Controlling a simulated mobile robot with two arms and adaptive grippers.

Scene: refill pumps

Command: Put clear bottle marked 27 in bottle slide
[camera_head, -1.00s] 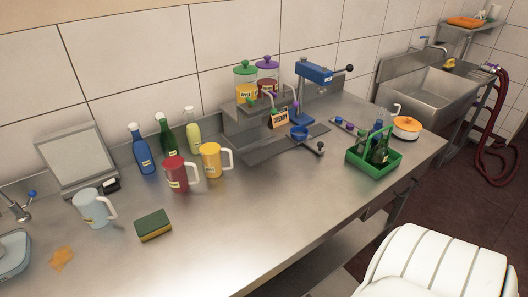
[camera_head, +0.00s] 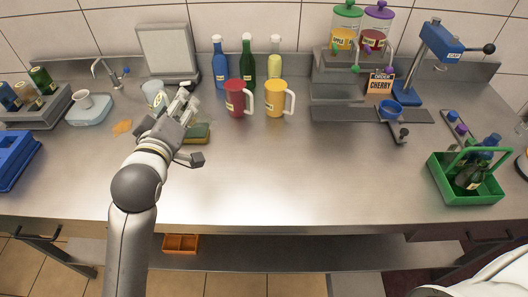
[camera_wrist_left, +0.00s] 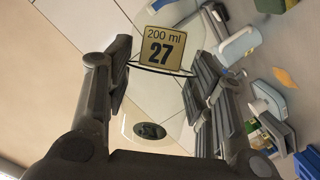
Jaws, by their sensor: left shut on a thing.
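The clear bottle with a tan label reading "200 ml 27" (camera_wrist_left: 160,53) is between the fingers of my left gripper (camera_wrist_left: 165,62) in the left wrist view. My left gripper (camera_head: 181,104) is shut on it, held above the left part of the counter in the head view, near the sponge and the pale jug. The bottle is hard to make out there. A dark flat rail with a blue ring-shaped holder (camera_head: 390,112) lies under the blue press at the right; it looks like the bottle slide, and the holder looks empty. My right gripper is not in view.
A red jug (camera_head: 235,101) and a yellow jug (camera_head: 274,101) stand mid-counter, with several bottles behind. A pale jug (camera_head: 152,90) and sponge (camera_head: 198,134) are by my left gripper. A green carrier (camera_head: 474,190) stands at right. The front middle of the counter is clear.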

